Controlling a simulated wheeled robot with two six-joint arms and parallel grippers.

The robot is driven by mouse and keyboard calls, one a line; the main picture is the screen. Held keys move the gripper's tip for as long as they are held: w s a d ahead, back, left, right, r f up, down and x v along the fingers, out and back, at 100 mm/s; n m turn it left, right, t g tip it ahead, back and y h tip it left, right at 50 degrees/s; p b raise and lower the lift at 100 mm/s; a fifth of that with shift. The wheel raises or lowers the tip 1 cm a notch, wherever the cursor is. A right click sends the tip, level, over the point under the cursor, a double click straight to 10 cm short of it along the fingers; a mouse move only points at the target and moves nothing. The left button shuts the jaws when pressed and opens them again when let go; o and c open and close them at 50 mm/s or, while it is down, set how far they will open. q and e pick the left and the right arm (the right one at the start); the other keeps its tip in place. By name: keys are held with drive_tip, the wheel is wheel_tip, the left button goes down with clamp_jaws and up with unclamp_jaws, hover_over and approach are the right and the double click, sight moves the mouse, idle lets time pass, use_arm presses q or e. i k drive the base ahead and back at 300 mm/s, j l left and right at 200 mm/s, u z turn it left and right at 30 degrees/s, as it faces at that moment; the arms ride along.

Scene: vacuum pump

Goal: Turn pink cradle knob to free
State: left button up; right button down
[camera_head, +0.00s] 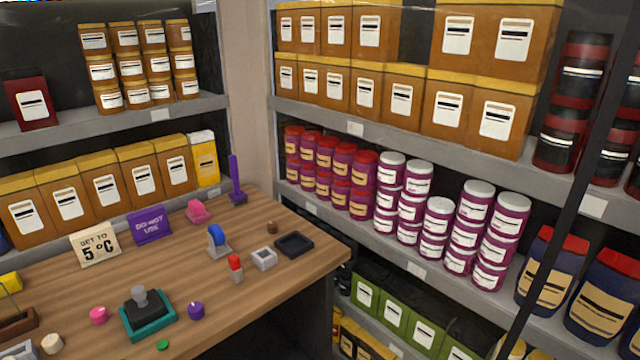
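A pink block-like piece (198,212) with a raised upper part sits at the back of the wooden table (250,310), right of the purple sign. A small round pink knob-shaped piece (98,316) sits near the front left of the table. I cannot tell which of the two is the cradle knob, and no free marking can be read. Neither of my grippers is in view.
A teal tray with a black piece (149,313) and a purple knob (196,310) stand near the front. A blue wheel on a grey stand (217,239), a red-topped piece (235,267), a grey box (264,258) and a black tray (294,244) stand towards the right. Stocked shelves surround the table.

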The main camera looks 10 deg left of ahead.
sight(99, 315)
drive_tip(key=u, duration=1.6)
